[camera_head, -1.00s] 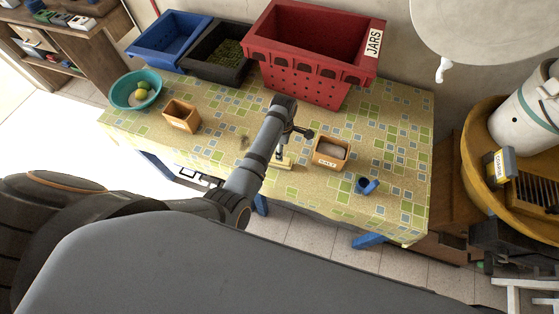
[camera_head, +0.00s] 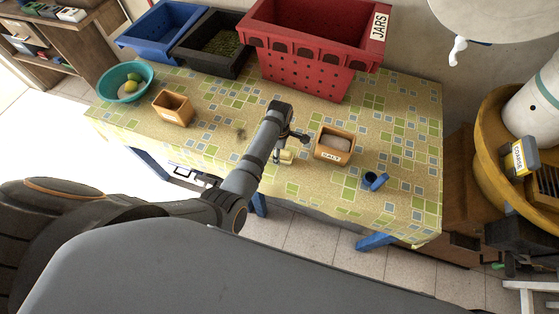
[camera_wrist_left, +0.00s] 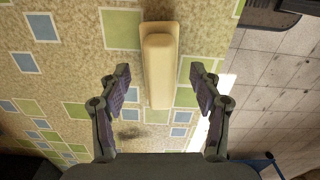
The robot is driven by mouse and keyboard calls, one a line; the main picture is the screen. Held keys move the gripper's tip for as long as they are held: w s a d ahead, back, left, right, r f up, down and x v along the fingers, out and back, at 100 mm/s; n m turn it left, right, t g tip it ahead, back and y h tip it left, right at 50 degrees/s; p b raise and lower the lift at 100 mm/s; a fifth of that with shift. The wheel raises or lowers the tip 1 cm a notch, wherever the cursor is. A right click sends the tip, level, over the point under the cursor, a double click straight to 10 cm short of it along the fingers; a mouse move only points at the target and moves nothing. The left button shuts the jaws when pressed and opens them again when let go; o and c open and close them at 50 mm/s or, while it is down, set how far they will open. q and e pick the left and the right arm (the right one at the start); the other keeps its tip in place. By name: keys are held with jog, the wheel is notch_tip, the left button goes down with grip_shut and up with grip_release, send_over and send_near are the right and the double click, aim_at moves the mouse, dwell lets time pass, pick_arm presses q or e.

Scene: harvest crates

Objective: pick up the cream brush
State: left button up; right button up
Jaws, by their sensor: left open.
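The cream brush (camera_head: 287,157) lies on the patterned tablecloth near the table's front edge, partly behind my left arm in the head view. In the left wrist view the brush (camera_wrist_left: 160,68) is a long cream block with a raised narrower part, pointing up and down the picture. My left gripper (camera_wrist_left: 160,76) is open, one finger on each side of the brush, with a gap on both sides. In the head view the left gripper (camera_head: 279,153) points down beside the brush, its fingers small and partly hidden. My right gripper is not in view.
A labelled wooden box (camera_head: 333,155) stands just right of the brush, with a blue cup-like item (camera_head: 375,181) farther right. Another wooden box (camera_head: 172,108) and a teal bowl (camera_head: 125,91) stand left. A red crate (camera_head: 305,79), black crate (camera_head: 208,66) and blue crate (camera_head: 150,44) line the back.

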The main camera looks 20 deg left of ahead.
pick_arm(q)
jog(key=shift+f, duration=0.1)
jog(key=c, duration=1.3)
jog(key=shift+o, duration=0.2)
